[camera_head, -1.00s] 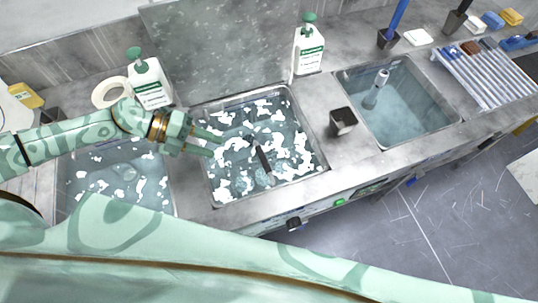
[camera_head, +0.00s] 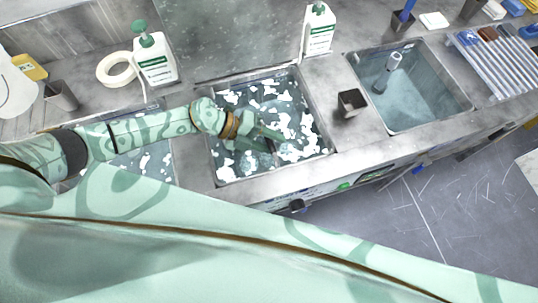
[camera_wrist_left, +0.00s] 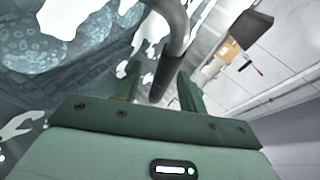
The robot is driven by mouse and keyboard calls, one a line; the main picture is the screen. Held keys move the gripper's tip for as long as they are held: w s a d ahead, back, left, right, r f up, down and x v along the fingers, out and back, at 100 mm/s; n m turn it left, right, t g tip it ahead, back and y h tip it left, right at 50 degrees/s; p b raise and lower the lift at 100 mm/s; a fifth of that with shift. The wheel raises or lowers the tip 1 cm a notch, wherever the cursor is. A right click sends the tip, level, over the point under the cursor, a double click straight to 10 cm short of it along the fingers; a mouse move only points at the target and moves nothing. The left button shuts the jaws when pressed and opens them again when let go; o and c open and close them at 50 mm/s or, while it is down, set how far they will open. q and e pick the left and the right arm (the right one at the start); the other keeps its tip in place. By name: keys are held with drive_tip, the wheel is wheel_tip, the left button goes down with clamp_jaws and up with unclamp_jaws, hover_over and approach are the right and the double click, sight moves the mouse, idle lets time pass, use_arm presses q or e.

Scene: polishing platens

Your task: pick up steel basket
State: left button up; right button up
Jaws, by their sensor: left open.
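The steel basket sits low in the foam-flecked middle sink (camera_head: 308,112), mostly hidden by water, foam and my arm. Its dark-gripped, curved tube handle (camera_wrist_left: 172,40) stands up in the left wrist view. Its dark mesh (camera_wrist_left: 48,98) and rounded speckled pieces (camera_wrist_left: 35,45) show at the left there. My left gripper (camera_head: 280,140) is over the sink, with its fingers reaching down at the handle. In the left wrist view the gripper (camera_wrist_left: 160,75) is open, with the handle's black grip between its fingers; contact cannot be told. My right gripper is not in view.
A dark square cup (camera_head: 352,102) stands between the middle sink and the right sink (camera_head: 415,100), which has a faucet. White pump bottles (camera_head: 155,62) and a tape roll (camera_head: 117,69) stand behind. A ribbed rack (camera_head: 492,62) is at right.

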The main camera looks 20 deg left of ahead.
use_arm(q)
clamp_jaws()
idle(1.4)
